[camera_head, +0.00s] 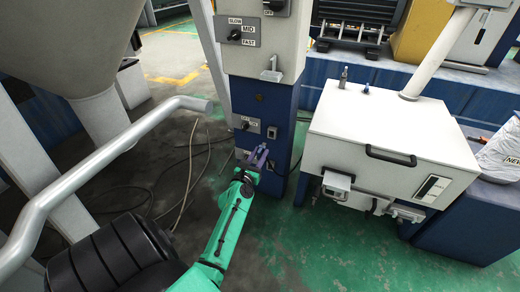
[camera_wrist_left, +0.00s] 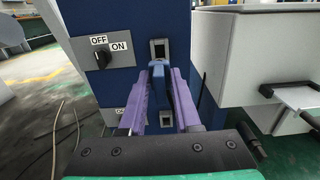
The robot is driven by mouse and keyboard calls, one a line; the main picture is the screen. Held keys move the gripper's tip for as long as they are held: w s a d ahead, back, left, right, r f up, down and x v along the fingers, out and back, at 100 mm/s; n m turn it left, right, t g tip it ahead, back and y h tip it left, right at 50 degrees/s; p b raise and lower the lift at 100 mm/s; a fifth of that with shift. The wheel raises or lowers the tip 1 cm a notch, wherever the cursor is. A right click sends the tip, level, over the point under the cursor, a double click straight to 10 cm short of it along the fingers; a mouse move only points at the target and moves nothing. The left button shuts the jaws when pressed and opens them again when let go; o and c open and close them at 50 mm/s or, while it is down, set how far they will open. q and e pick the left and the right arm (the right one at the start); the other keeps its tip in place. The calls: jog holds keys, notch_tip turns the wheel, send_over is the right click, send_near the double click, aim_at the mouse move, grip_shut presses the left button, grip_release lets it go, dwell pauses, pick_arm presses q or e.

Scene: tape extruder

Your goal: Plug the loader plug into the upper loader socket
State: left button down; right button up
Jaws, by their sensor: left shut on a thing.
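My left gripper (camera_head: 259,156) is at the lower front of the blue column (camera_head: 262,103). A lower socket (camera_wrist_left: 165,118) shows partly between the fingers, behind the plug. My right gripper is not in view.
An OFF/ON switch panel (camera_head: 246,124) is left of the upper socket. A white machine box (camera_head: 390,135) with a black handle stands to the right. A grey pipe (camera_head: 110,150) is at left, and cables (camera_head: 190,165) lie on the floor.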

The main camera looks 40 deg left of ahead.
pick_arm(q)
jog(key=b+x, duration=0.1)
jog(key=x, duration=0.5)
jog(key=shift+s, duration=0.1)
dwell(0.3)
dwell(1.4)
jog(key=shift+x, duration=1.45)
jog(key=c, duration=0.5)
grip_release()
jog(key=shift+c, duration=0.2)
